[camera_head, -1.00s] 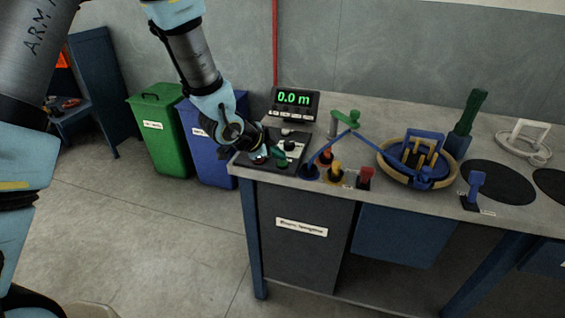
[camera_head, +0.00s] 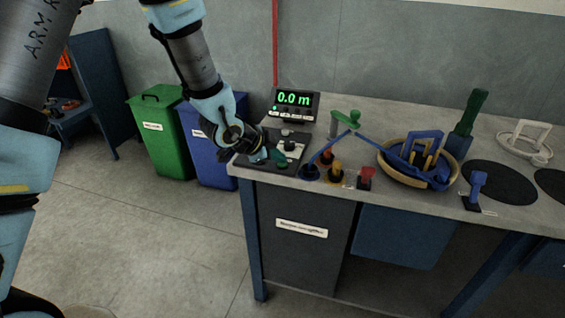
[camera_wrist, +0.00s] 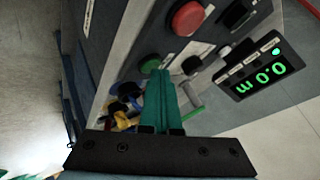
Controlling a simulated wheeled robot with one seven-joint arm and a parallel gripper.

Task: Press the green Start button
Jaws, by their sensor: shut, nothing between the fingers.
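The green Start button (camera_wrist: 150,63) is a dark green round knob on the control panel in the wrist view. It also shows at the panel's front edge in the head view (camera_head: 283,165). My gripper (camera_wrist: 160,73) has green fingers shut together with nothing between them. The fingertips are right beside the green button and overlap its edge in the wrist view; I cannot tell whether they touch it. In the head view my gripper (camera_head: 279,156) is low over the control panel (camera_head: 295,165) and hides part of it.
A red button (camera_wrist: 187,18) sits beside the green one, with black knobs near it. A display (camera_head: 296,104) behind the panel reads 0.0 m with a small green lamp lit. Coloured levers, a wooden-rimmed basket (camera_head: 384,168) and black discs stand to the right on the bench.

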